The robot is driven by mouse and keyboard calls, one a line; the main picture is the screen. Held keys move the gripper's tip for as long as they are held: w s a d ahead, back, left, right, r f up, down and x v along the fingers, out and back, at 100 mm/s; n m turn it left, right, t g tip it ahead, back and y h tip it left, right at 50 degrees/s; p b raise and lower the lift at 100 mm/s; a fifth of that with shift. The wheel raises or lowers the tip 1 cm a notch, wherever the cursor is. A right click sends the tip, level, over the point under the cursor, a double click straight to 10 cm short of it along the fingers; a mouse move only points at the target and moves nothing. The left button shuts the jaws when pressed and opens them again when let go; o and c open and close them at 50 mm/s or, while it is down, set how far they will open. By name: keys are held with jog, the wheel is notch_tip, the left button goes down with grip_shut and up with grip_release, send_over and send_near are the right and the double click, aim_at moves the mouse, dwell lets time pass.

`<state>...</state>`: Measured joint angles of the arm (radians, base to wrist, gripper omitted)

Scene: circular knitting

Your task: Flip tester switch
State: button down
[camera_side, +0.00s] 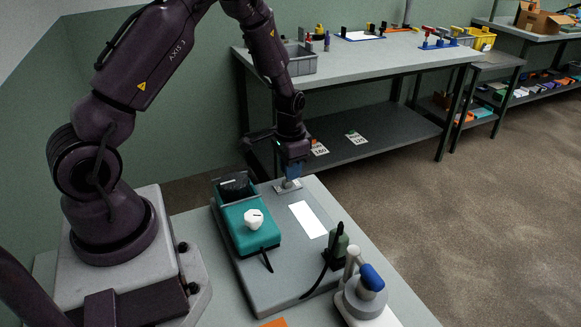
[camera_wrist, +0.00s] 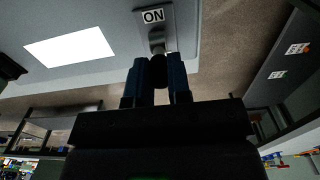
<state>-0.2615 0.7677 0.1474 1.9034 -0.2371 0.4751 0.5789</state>
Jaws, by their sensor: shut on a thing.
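The tester switch (camera_side: 288,187) sits on a small pale plate at the back of the grey board (camera_side: 283,268). In the wrist view its short grey lever (camera_wrist: 157,42) rises next to an "ON" label (camera_wrist: 153,16). My gripper (camera_side: 292,172) points down right over the switch. In the wrist view the blue fingers of my gripper (camera_wrist: 157,75) are shut on the dark end of the lever, which they partly hide. The teal tester (camera_side: 248,222), with a white knob and a dark screen, stands left of the switch.
A white card (camera_side: 308,220) lies on the board, and it also shows in the wrist view (camera_wrist: 70,48). A green probe (camera_side: 339,245) with a black cable stands nearer the front. A workbench (camera_side: 360,62) stands behind.

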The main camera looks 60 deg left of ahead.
jog(key=shift+s+t, duration=0.5)
jog(key=shift+t, duration=0.4)
jog(key=shift+s+t, duration=0.1)
jog(key=shift+t, duration=0.4)
jog(key=c, duration=1.1)
grip_release()
jog(key=shift+o, duration=0.2)
jog(key=shift+r, duration=0.15)
jog(key=v, duration=1.2)
jog(key=shift+r, duration=0.35)
jog(key=shift+s, duration=0.15)
